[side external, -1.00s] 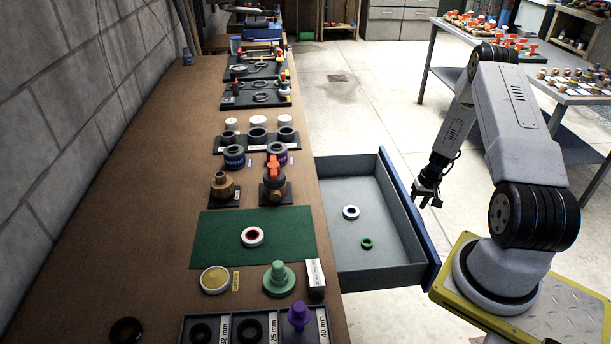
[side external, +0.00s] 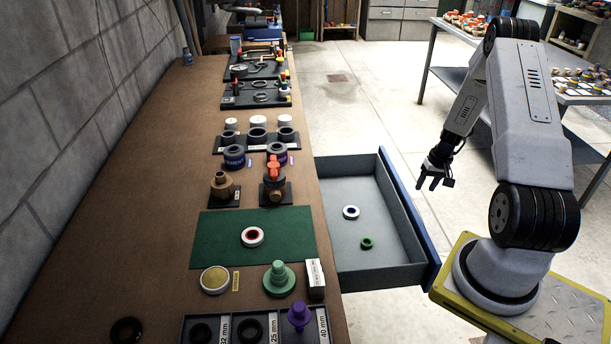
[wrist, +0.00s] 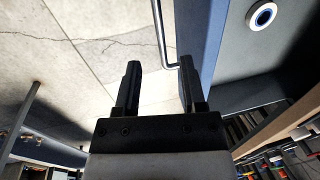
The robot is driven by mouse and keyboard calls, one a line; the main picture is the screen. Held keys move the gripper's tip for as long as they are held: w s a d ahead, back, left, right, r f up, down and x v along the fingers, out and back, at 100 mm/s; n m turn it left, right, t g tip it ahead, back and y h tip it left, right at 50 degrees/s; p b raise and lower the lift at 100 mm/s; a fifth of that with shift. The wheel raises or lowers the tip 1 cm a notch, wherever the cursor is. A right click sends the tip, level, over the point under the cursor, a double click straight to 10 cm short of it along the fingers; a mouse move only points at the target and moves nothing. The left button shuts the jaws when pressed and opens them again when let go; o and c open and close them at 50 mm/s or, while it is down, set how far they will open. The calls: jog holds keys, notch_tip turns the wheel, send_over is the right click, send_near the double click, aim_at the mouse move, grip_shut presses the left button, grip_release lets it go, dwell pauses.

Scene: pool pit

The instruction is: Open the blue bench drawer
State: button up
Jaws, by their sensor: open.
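The blue bench drawer (side external: 405,200) stands pulled out from the right side of the brown bench, with its grey inside in view. A white ring with a blue centre (side external: 351,212) and a green ring (side external: 367,243) lie on its floor. My gripper (side external: 430,185) is open and empty, apart from the drawer front and above its outer side. In the wrist view my gripper (wrist: 160,85) has its two dark fingers spread. The drawer's blue front (wrist: 213,45) and a metal bar handle (wrist: 160,35) lie beyond the fingertips. In the side view the handle cannot be made out.
The bench top (side external: 150,200) carries a green mat (side external: 225,240), pipe fittings and a compartment tray (side external: 265,328). A metal table (side external: 480,50) with parts stands at the back right.

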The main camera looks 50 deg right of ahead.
jog(key=shift+r, duration=0.2)
jog(key=c, duration=0.6)
jog(key=shift+r, duration=0.25)
grip_shut()
notch_tip(320, 180, up, 6)
jog(key=w+a+n+g+h, duration=0.5)
jog(key=w+a+n, duration=0.8)
jog(key=n, duration=0.5)
jog(key=shift+d+f, duration=0.15)
jog(key=shift+f, duration=2.45)
